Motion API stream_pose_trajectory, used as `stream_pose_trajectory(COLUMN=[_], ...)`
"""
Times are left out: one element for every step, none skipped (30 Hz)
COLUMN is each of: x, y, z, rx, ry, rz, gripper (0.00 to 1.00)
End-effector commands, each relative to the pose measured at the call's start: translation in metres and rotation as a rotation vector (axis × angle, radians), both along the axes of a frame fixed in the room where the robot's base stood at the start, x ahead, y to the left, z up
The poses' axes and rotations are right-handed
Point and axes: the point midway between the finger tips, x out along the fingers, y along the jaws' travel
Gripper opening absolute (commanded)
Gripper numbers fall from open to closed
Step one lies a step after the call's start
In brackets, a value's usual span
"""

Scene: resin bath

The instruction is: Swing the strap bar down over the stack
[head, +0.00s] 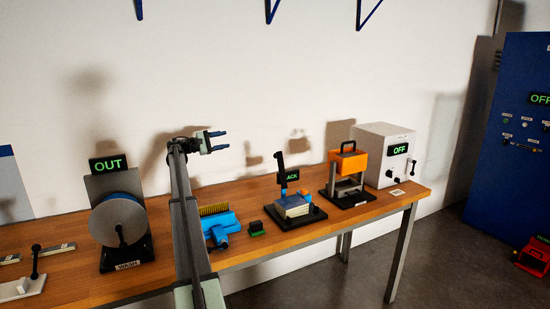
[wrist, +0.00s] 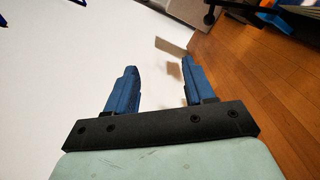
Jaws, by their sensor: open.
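The strap bar (head: 281,168) is a dark bar standing upright at the back left of a black base (head: 312,219) on the bench. The stack (head: 293,206), pale on top with blue below, lies on that base, in front of the bar. A small display with green letters, partly readable as "ACK" (head: 292,175), sits beside the bar. My gripper (head: 222,140) is open and empty, raised above the bench to the left of the bar and apart from it. Its two blue fingers also show in the wrist view (wrist: 157,72), with nothing between them.
Left of the base are a blue tool with yellow bristles (head: 217,222) and a small green-and-black block (head: 257,228). A grey wheel (head: 118,220) stands further left. An orange-topped press (head: 347,170) and a white box (head: 383,150) stand right. The wall is behind.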

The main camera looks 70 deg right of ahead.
Motion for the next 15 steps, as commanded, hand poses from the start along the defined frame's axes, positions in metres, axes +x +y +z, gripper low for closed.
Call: stream_pose_trajectory(x=[-0.018, -0.029, -0.042, -0.051, -0.059, -0.067, -0.072, -0.077, -0.082, -0.085, -0.087, -0.090, -0.092, -0.095, -0.098], y=[-0.025, -0.034, -0.042, -0.048, -0.052, -0.057, -0.059, -0.061, -0.063, -0.064, -0.065, -0.066, -0.066, -0.067, -0.068], z=[-0.023, -0.035, -0.048, -0.057, -0.065, -0.074, -0.079, -0.083, -0.088, -0.090, -0.092, -0.093, -0.093, -0.093, -0.093], rx=[0.005, 0.005, 0.003, 0.002, 0.001, -0.002, -0.004, -0.005, -0.007, -0.008, -0.008, -0.009, -0.009, -0.009, -0.009], ry=[-0.012, -0.020, -0.029, -0.034, -0.038, -0.043, -0.045, -0.048, -0.050, -0.051, -0.052, -0.052, -0.053, -0.053, -0.053], rz=[-0.082, -0.124, -0.174, -0.209, -0.240, -0.272, -0.292, -0.310, -0.327, -0.336, -0.342, -0.348, -0.349, -0.349, -0.349], gripper=[0.53, 0.53, 0.53, 0.53, 0.53, 0.53, 0.53, 0.53, 0.53, 0.53, 0.53, 0.53, 0.53, 0.53, 0.53])
